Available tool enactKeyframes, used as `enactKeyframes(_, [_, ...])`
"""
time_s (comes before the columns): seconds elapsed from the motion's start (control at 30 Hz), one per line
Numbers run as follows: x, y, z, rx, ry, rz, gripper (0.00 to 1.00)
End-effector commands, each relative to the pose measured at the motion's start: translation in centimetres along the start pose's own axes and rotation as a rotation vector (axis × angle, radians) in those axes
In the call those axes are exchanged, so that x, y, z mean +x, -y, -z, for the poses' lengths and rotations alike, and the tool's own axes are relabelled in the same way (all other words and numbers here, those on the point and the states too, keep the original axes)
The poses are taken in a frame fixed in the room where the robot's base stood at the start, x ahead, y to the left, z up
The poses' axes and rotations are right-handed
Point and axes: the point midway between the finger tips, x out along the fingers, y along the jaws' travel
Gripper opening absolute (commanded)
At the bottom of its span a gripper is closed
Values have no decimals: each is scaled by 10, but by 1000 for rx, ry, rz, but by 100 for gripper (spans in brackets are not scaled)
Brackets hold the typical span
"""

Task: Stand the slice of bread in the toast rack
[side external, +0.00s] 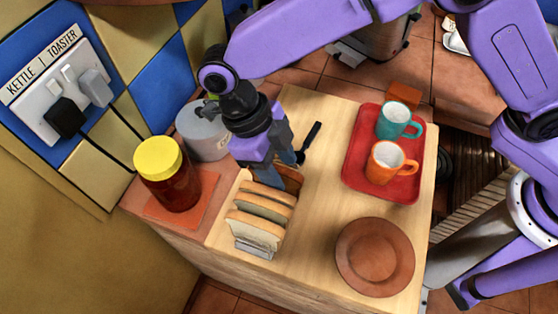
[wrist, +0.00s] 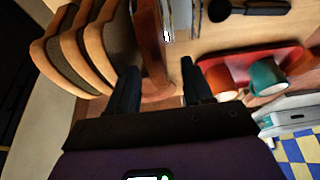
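The toast rack (side external: 254,250) stands near the counter's left front edge and holds several slices upright. These slices (wrist: 75,48) fan out at the left of the wrist view. Another brown-crusted slice (side external: 291,178) is at the far end of the row, partly hidden by my gripper. It shows edge-on in the wrist view (wrist: 154,50). My gripper (side external: 279,170) points down just behind the racked slices. In the wrist view its fingers (wrist: 158,82) are apart on either side of the brown slice, with a gap at the right finger. I cannot tell what the slice rests on.
A yellow-lidded jar (side external: 168,180) and a grey canister (side external: 203,130) stand left of my gripper. A black-handled utensil (side external: 310,142) lies behind it. At right are a red tray (side external: 359,166) with two mugs and an empty brown plate (side external: 375,257). The counter's middle is clear.

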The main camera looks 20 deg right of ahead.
Motion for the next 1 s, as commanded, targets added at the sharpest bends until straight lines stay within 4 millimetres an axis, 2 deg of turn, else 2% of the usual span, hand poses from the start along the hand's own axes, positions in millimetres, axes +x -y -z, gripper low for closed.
enactKeyframes(0.23, [-2, 0, 0, 0, 1, -1, 51])
enactKeyframes(0.37, [-12, -1, -1, -1, 3, -1, 51])
enactKeyframes(0.8, [-94, 0, -1, 0, 5, -2, 51])
enactKeyframes(1.0, [-113, 0, -1, 0, 2, -1, 51])
